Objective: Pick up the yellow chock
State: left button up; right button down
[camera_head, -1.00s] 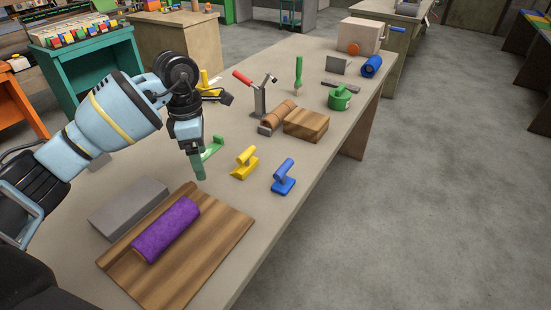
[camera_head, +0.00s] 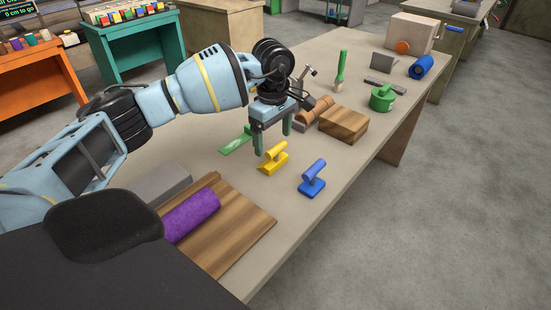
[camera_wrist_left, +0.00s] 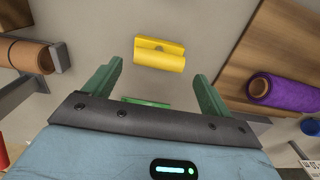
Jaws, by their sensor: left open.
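The yellow chock (camera_head: 273,158) stands on the workbench, a flat base with a raised bar-like handle. It also shows in the left wrist view (camera_wrist_left: 160,54), ahead of the fingertips and roughly between their lines. My left gripper (camera_head: 272,142) is open and empty, with its green fingers pointing down just above and behind the yellow chock. In the left wrist view its two fingers (camera_wrist_left: 160,75) are spread apart, and nothing is between their tips. My right gripper is not in view.
A blue chock (camera_head: 312,179) stands to the right, and a green one (camera_head: 235,141) lies left of the gripper. A wooden board (camera_head: 243,228) with a purple roll (camera_head: 192,214) is in front. A wooden block (camera_head: 344,125) and green pot (camera_head: 382,97) stand farther back.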

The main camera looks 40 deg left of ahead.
aim_at(274, 151)
pick_arm(q)
jog(key=shift+w+d+f, duration=0.1)
jog(key=shift+d+f, duration=0.05)
jog(key=shift+f, duration=2.45)
jog(key=shift+c, duration=0.3)
jog(key=c, duration=0.7)
